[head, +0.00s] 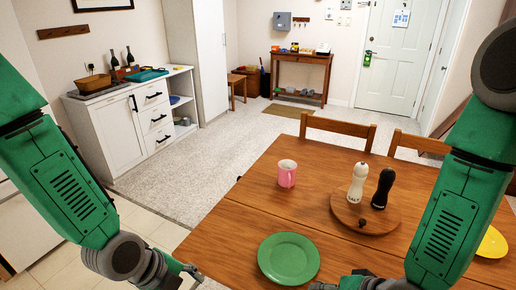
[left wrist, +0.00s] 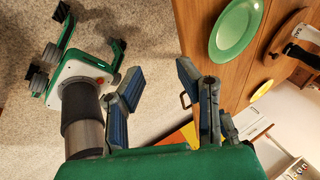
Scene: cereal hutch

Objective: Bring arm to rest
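My left gripper (left wrist: 158,90) shows its two blue-padded fingers spread apart in the left wrist view, with nothing between them. In the head view its tip (head: 188,272) is at the bottom, just off the table's left edge. My right gripper (head: 345,284) is at the bottom edge of the head view, right of the green plate (head: 289,258) and partly cut off. Its fingers are too hidden to judge. The green plate lies on the wooden table (head: 225,235); it also shows in the left wrist view (left wrist: 235,28), beyond the fingers.
White (head: 356,184) and black (head: 382,189) shakers stand on a round wooden board (head: 345,212). A yellow plate (head: 492,243) is at right. Chairs (head: 338,130) line the far side. Floor left of the table is clear.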

